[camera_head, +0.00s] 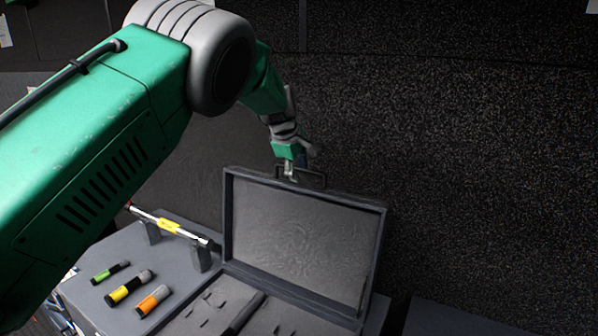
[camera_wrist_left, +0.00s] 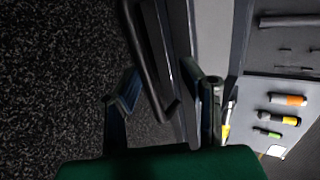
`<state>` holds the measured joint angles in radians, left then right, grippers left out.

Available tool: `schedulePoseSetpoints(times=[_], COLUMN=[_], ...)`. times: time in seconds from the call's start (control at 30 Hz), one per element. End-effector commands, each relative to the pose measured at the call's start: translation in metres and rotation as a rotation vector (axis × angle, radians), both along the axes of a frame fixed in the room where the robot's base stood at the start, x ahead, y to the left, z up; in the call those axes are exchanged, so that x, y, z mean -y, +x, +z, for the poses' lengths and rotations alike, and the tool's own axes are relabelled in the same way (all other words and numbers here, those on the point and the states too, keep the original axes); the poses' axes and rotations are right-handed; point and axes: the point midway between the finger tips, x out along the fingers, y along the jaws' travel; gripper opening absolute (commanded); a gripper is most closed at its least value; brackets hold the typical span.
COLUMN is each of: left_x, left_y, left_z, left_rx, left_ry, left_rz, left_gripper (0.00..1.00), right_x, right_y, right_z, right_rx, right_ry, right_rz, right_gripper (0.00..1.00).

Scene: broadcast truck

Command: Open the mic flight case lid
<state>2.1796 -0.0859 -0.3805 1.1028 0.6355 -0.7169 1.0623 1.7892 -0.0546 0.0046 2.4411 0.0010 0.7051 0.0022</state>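The mic flight case stands open on a grey surface, its lid (camera_head: 305,238) raised and leaning back slightly, with a grey foam lining. A dark handle (camera_head: 314,178) sits on the lid's top edge. My left gripper (camera_head: 290,172) is at that handle. In the left wrist view the two fingers of my left gripper (camera_wrist_left: 160,100) are apart, with the handle (camera_wrist_left: 150,65) running between them; I see a gap, so it does not look clamped. The case base (camera_head: 225,312) shows foam with slots and one dark item. My right gripper is not in view.
Three microphones with green (camera_head: 110,272), yellow (camera_head: 130,286) and orange (camera_head: 153,301) bands lie left of the case. Behind them a yellow-labelled rod (camera_head: 168,225) rests on two supports.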

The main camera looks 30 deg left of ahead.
Motion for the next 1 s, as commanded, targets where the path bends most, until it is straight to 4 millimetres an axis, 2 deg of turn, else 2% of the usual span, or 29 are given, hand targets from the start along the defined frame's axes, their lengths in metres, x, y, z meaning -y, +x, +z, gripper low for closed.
schedulePoseSetpoints(times=[0.2, 0.67, 0.77, 1.0], left_x=[0.001, 0.001, 0.000, 0.000], left_y=[-0.002, -0.003, -0.006, -0.026], left_z=[-0.007, -0.007, 0.000, 0.044], left_rx=[-0.014, -0.016, -0.015, -0.009], left_ry=[-0.003, -0.003, -0.003, -0.002], left_rz=[0.000, 0.000, 0.000, 0.000], left_gripper=[0.33, 0.33, 0.33, 0.33], right_x=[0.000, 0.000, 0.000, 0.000], right_y=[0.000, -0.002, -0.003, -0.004], right_z=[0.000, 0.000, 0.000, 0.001], right_rx=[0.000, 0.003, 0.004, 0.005], right_ry=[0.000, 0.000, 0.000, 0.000], right_rz=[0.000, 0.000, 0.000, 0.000], right_gripper=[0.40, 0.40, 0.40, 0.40])
